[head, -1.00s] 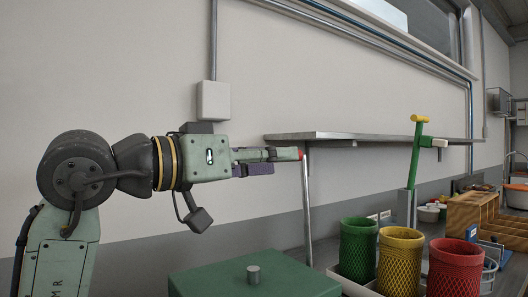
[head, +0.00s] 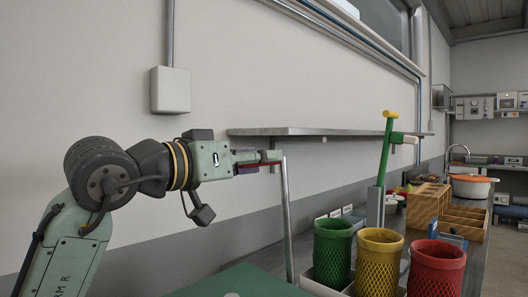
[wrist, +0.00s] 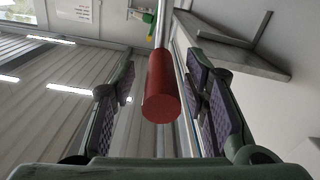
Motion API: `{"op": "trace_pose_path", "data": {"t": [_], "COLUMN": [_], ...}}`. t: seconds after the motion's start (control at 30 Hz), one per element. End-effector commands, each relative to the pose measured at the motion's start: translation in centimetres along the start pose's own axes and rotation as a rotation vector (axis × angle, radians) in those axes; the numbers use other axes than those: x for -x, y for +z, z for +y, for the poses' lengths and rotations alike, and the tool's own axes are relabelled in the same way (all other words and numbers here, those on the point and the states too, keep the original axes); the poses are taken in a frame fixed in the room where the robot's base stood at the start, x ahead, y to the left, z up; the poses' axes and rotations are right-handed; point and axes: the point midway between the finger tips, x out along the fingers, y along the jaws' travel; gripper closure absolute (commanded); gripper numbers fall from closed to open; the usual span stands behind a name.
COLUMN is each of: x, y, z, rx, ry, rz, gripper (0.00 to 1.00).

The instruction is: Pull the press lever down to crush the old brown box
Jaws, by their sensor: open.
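A red cylindrical grip (wrist: 160,90) on a thin metal rod, which looks like the press lever, shows in the wrist view with its end toward the camera. My gripper (wrist: 161,74) is open, with one finger on each side of the grip and visible gaps to both. In the head view my gripper (head: 272,158) points right, and a strip of red shows along its fingers. An upright metal rod (head: 287,210) stands just past the fingertips. I cannot tell how it joins the grip. The old brown box is not in view.
A grey wall shelf (head: 340,131) runs behind my gripper. A green flat surface (head: 240,283) lies below. Green (head: 332,250), yellow (head: 380,260) and red (head: 436,268) mesh bins stand right, before a green post with a yellow top (head: 388,145). Wooden trays (head: 465,220) lie beyond.

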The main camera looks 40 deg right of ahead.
Motion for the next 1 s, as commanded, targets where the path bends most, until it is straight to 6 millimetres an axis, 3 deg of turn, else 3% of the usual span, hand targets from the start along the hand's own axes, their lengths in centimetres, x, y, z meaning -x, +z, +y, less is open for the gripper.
{"op": "trace_pose_path", "data": {"t": [0.2, 0.5, 1.0], "x": [-1.8, -1.9, -1.9], "y": [-0.1, 0.0, 0.0], "z": [0.0, 0.0, 0.0], "rx": [-0.001, -0.001, -0.001], "ry": [-0.001, -0.001, -0.001], "rz": [0.001, 0.001, 0.001], "gripper": [0.59, 0.59, 0.93]}}
